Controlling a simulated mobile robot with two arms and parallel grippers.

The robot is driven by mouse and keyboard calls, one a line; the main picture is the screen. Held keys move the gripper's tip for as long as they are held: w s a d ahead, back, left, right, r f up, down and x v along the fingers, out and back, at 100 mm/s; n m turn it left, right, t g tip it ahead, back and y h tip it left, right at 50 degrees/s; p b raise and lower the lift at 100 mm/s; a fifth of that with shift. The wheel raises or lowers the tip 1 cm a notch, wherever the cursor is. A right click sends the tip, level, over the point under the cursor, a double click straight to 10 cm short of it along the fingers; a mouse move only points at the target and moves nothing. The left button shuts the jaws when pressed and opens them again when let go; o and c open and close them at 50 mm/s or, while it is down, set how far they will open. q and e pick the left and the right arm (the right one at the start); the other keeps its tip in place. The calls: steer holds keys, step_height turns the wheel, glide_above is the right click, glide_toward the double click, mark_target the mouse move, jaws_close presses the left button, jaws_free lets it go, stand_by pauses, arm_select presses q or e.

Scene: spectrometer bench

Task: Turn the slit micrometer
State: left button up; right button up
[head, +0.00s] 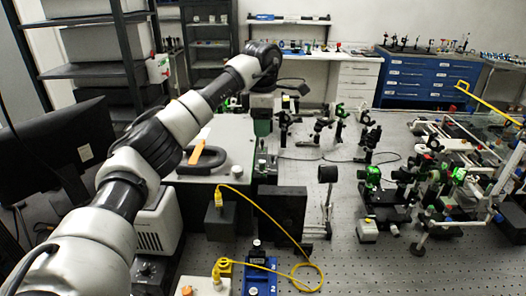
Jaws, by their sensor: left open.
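My left arm reaches in from the left across the bench. Its wrist is bent over, and my left gripper (263,108) hangs down near the right edge of the grey instrument housing (225,140). The gripper is open; its fingertips are small and hard to make out. Just below it stand a dark green block and a small silver cylindrical fitting (262,165). This fitting may be the slit micrometer, but I cannot tell for certain. The gripper appears above it, apart from it. My right gripper is not in view.
Several optical mounts (318,130) stand behind and right on the perforated bench (350,268). A yellow cable (270,222) loops in front, near a blue-based device (261,278). A black monitor (70,150) stands left.

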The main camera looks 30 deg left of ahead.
mark_target(263, 161)
arm_select(q)
steer(key=shift+s+d+f+p, duration=0.3)
steer(key=shift+s+d+f, duration=0.45)
steer(key=shift+f, duration=0.1)
step_height(263, 161, down, 3)
steer(key=shift+a+f+p, duration=0.15)
steer(key=shift+f+p, duration=0.05)
steer(key=shift+p, duration=0.25)
steer(key=f, duration=0.3)
steer(key=shift+w+a+p, duration=0.2)
steer(key=shift+w+p, duration=0.1)
steer(key=shift+p, duration=0.05)
steer(key=shift+d+f, duration=0.1)
steer(key=shift+f, duration=0.55)
steer(key=shift+s+f, duration=0.1)
steer(key=shift+f, duration=0.1)
steer(key=shift+c, duration=0.3)
steer(key=c, duration=0.4)
jaws_close()
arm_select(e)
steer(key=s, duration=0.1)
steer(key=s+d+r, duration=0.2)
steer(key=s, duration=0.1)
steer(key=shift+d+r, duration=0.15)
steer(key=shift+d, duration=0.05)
